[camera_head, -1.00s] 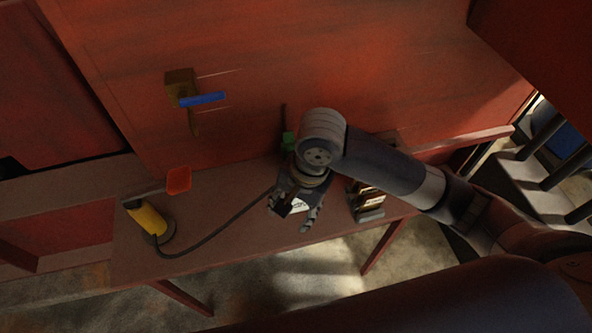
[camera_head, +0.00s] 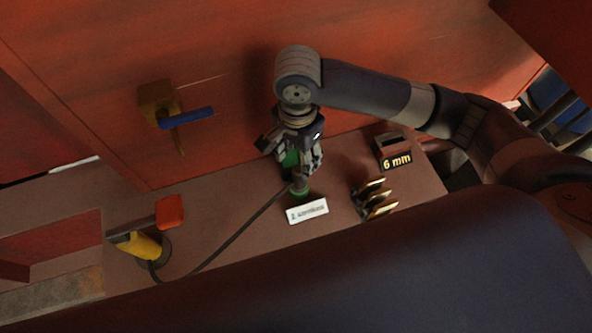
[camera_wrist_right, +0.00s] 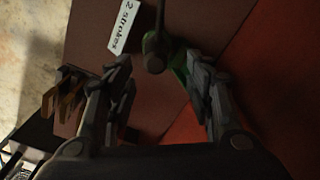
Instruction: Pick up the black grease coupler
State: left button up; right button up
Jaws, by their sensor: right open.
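The grease coupler seems to be the dark grey, rounded end piece (camera_head: 300,187) of the black hose (camera_head: 240,230), beside a green ring on the bench. In the right wrist view a dark rounded end on a stem (camera_wrist_right: 154,50) shows just ahead of the fingers. My right gripper (camera_head: 290,160) points down, open, just above and behind the end piece, around a green object (camera_head: 290,158). The green object also shows beside one finger in the right wrist view (camera_wrist_right: 180,68). I cannot tell whether the fingers touch anything. My left gripper is not in view.
A white label (camera_head: 307,211) lies in front of the end piece. A rack with brass-coloured pieces (camera_head: 374,200) and a "6 mm" box (camera_head: 394,152) stand to the right. A yellow tool (camera_head: 146,245) is at left. A blue-handled fitting (camera_head: 186,118) projects from the red wall.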

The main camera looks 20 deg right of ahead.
aim_at(298, 169)
jog(key=f, duration=0.3)
jog(key=shift+s, duration=0.35)
jog(key=shift+w+f, duration=0.1)
jog(key=shift+f, duration=0.15)
notch_tip(298, 169, down, 5)
jog(key=shift+d+r+p, duration=0.1)
jog(key=shift+d+p, duration=0.05)
jog(key=shift+p, duration=0.4)
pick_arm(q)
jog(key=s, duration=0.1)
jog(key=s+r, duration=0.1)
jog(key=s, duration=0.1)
pick_arm(e)
grip_shut()
